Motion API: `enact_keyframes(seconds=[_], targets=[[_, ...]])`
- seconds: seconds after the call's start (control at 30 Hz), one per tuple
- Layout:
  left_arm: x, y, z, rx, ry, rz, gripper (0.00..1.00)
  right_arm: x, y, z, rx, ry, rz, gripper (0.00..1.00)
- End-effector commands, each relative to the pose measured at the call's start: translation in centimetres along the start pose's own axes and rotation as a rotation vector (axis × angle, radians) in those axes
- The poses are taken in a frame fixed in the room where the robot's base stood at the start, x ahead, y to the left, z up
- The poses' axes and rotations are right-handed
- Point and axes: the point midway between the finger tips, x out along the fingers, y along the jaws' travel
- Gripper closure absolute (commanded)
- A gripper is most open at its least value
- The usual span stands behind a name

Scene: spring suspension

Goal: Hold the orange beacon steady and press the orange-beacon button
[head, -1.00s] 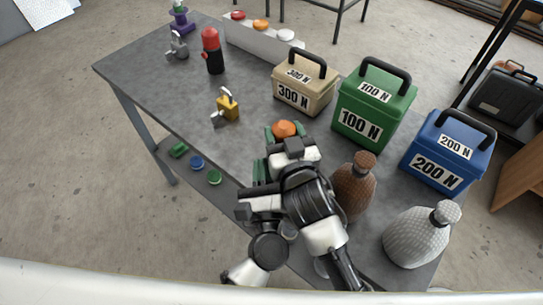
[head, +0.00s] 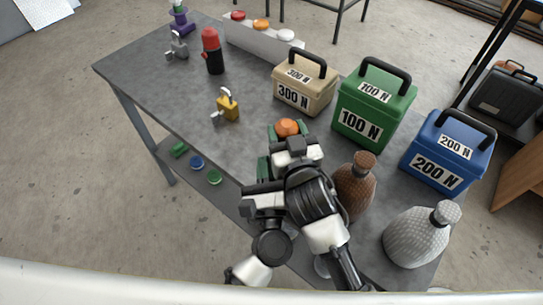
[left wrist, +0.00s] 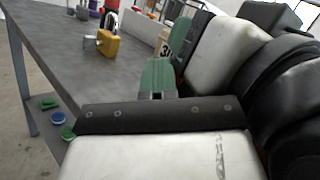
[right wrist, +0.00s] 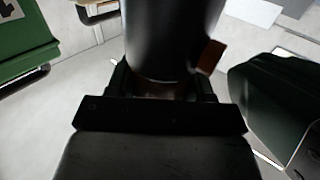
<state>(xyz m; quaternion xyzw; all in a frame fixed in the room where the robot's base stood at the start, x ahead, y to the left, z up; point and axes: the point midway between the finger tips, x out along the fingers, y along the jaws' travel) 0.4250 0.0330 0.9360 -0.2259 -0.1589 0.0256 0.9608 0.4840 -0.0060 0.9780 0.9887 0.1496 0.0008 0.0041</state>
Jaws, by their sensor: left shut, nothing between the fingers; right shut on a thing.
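The orange beacon (head: 287,127) shows its orange top in the head view, between the green fingers of my right gripper (head: 289,131), which is shut on it. In the right wrist view a dark cylinder (right wrist: 170,40) stands between the fingers; its lower end is hidden. My left gripper (head: 263,169) is shut and empty, just below and left of the right one; its green fingertips show in the left wrist view (left wrist: 157,78). The orange button (head: 261,25) sits on a pale panel (head: 255,44) at the table's back edge, between a red and a white button.
A red-and-black canister (head: 212,52) and a yellow padlock (head: 228,104) stand on the grey table (head: 155,80). Tan (head: 304,85), green (head: 374,105) and blue (head: 448,150) weight boxes line the right back. A brown bottle (head: 354,185) stands close to my right arm.

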Motion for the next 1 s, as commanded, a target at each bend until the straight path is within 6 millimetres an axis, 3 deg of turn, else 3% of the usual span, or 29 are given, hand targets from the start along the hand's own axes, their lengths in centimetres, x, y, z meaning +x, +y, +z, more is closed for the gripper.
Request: enact_keyframes(seconds=[0.03,1.0], targets=[[0.48,-0.19,-0.01,0.001,-0.002,-0.004,1.0,-0.36,-1.03,0.11,0.018,-0.003,-0.022,0.75],[0.1,0.44,0.26,0.004,0.001,0.0,1.0,-0.41,-1.1,-0.07,0.025,0.001,-0.024,0.75]])
